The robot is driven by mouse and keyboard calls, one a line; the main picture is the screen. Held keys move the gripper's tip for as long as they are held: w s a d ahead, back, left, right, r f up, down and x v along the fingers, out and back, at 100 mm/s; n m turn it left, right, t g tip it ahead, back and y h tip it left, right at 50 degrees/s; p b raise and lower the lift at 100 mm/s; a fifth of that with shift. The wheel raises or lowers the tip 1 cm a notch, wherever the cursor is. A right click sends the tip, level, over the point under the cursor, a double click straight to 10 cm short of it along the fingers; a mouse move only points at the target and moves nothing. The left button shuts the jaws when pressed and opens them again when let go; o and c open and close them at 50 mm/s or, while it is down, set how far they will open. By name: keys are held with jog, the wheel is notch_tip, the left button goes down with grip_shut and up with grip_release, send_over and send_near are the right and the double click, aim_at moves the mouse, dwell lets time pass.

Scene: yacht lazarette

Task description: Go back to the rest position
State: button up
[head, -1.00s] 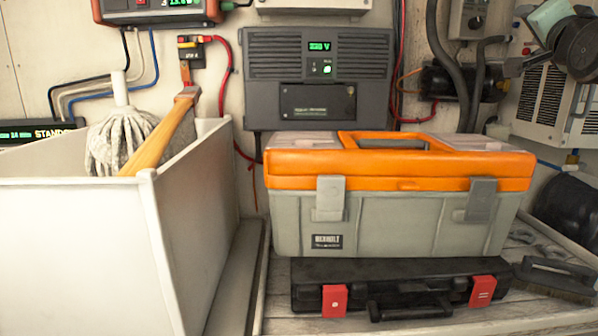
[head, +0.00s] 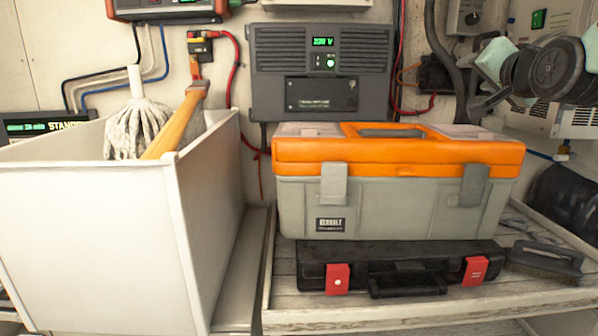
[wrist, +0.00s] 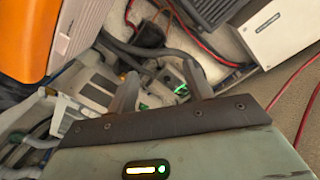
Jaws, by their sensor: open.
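My gripper (wrist: 162,92) shows in the wrist view with its two dark fingers apart and nothing visible between them. In the head view my gripper (head: 478,104) is at the upper right, partly hidden by my arm's wrist links. It is in the air above and to the right of the grey toolbox with the orange lid (head: 400,205), in front of the wall equipment. The toolbox's orange lid also shows at the upper left of the wrist view (wrist: 28,35).
A flat black case (head: 400,262) with red latches lies in front of the toolbox on a wooden shelf. A brush (head: 545,262) lies at its right. A white bin (head: 90,235) at the left holds a mop (head: 138,130) and a wooden handle. A grey inverter (head: 320,75) hangs behind.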

jog(key=s+a+f+n+g+y, duration=0.2)
jog(key=s+a+f+n+g, duration=0.25)
jog(key=s+a+f, duration=0.4)
jog(key=s+a+f+n+g+y, duration=0.2)
jog(key=s+a+f+n+g, duration=0.3)
jog(key=a+f, duration=0.7)
jog(key=s+d+f+n+g+h, duration=0.1)
jog(key=s+f+n+g, duration=0.2)
jog(key=s+f, duration=0.3)
jog(key=s+f+n+g+h, duration=0.1)
jog(key=s+f+n+g, duration=0.2)
jog(key=s, duration=1.2)
notch_tip(320, 180, down, 3)
jog(key=shift+d+r+g, duration=0.1)
jog(key=shift+d+g, duration=0.25)
jog(key=shift+g, duration=0.7)
